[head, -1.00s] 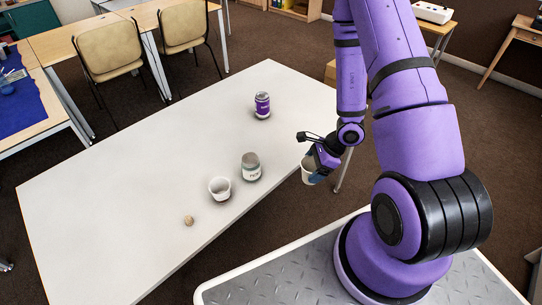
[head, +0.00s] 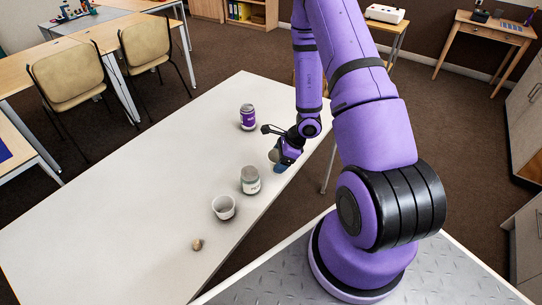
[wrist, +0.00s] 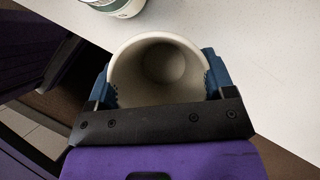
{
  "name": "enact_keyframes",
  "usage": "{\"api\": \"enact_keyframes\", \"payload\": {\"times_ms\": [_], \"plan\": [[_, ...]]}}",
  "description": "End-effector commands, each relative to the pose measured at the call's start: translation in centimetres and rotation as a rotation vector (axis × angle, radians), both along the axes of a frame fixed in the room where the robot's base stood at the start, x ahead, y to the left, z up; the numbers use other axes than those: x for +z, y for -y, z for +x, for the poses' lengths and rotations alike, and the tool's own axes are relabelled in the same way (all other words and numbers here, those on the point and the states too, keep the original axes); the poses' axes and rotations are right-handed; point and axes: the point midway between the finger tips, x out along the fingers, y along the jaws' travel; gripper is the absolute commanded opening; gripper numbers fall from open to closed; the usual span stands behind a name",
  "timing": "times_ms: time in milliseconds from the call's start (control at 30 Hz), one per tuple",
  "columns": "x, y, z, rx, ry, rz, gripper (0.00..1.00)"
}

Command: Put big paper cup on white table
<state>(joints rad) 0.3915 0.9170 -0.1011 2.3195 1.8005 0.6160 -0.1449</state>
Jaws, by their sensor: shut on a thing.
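My gripper (head: 284,160) is shut on the big paper cup (head: 274,156), a pale cup mostly hidden by the gripper in the head view. In the wrist view the cup (wrist: 125,70) sits between the two blue fingers, its open mouth facing the camera and its inside empty. The white table (head: 140,190) lies below; the gripper and cup are at its right edge. I cannot tell whether the cup touches the tabletop.
A grey-and-white jar (head: 250,180) stands close to the held cup. Another white cup (head: 223,208), a small brown lump (head: 197,244) and a purple can (head: 247,117) are also on the table. The table's left part is clear. Chairs (head: 70,75) stand behind.

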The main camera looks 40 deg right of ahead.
Motion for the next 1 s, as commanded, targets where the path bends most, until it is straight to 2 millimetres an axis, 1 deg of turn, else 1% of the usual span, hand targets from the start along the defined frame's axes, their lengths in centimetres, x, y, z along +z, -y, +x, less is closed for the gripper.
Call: {"api": "enact_keyframes", "payload": {"times_ms": [33,100,200,333,467,533,733,800,1000], "plan": [[-0.1,0.3,1.2,0.002,0.004,-0.002,0.54],[-0.3,0.8,2.7,0.002,0.004,-0.002,0.54],[-0.4,1.3,4.5,0.002,0.002,-0.003,0.54],[-0.6,1.6,6.0,0.002,0.001,-0.001,0.54],[-0.8,1.8,6.5,0.000,-0.001,0.000,0.54],[-1.2,1.8,6.5,0.000,-0.002,0.000,0.54],[-3.6,1.7,6.4,0.001,-0.003,0.001,0.54],[-4.1,1.7,6.5,0.000,-0.001,0.001,0.54],[-4.1,1.8,6.5,0.001,0.000,0.000,0.54]]}}
